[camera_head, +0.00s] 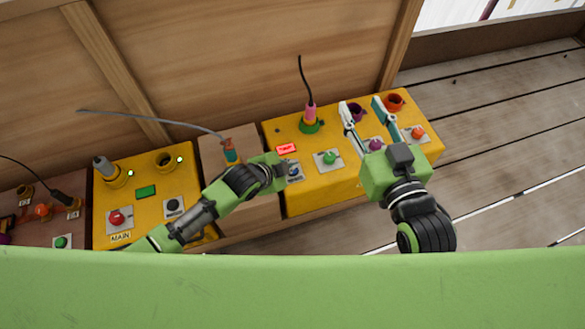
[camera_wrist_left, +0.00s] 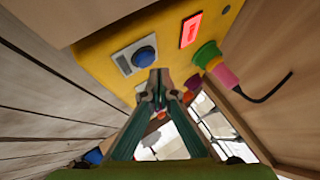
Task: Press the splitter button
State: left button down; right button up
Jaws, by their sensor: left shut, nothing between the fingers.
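The splitter box (camera_head: 305,198) appears to be the yellow box at right, but I cannot read its labels. It has a blue button (camera_head: 293,169) on a pale plate, then green (camera_head: 329,157), purple (camera_head: 375,144) and orange (camera_head: 417,132) buttons. A red display (camera_head: 286,148) is lit above the blue button. My left gripper (camera_head: 284,170) is shut and empty beside the blue button, partly covering its plate. In the left wrist view the blue button (camera_wrist_left: 144,56) lies just beyond the shut fingertips (camera_wrist_left: 160,78); contact is not visible. My right gripper (camera_head: 367,112) is open over the box's right part.
A pink-and-green plug (camera_head: 309,117) stands in the right box, near purple (camera_head: 352,112) and orange (camera_head: 394,101) sockets. A teal-and-orange plug (camera_head: 231,150) sits on the wooden block (camera_head: 212,149). The left yellow box (camera_head: 190,183) has a red button (camera_head: 118,217) labelled MAIN.

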pick_arm(q)
jog(key=shift+f, duration=0.2)
dwell(0.6)
jog(key=shift+f, duration=0.2)
pick_arm(e)
jog(key=shift+r, duration=0.25)
pick_arm(q)
jog(key=shift+f, duration=0.15)
pick_arm(e)
jog(key=shift+a+r, duration=0.1)
jog(key=shift+r, duration=0.1)
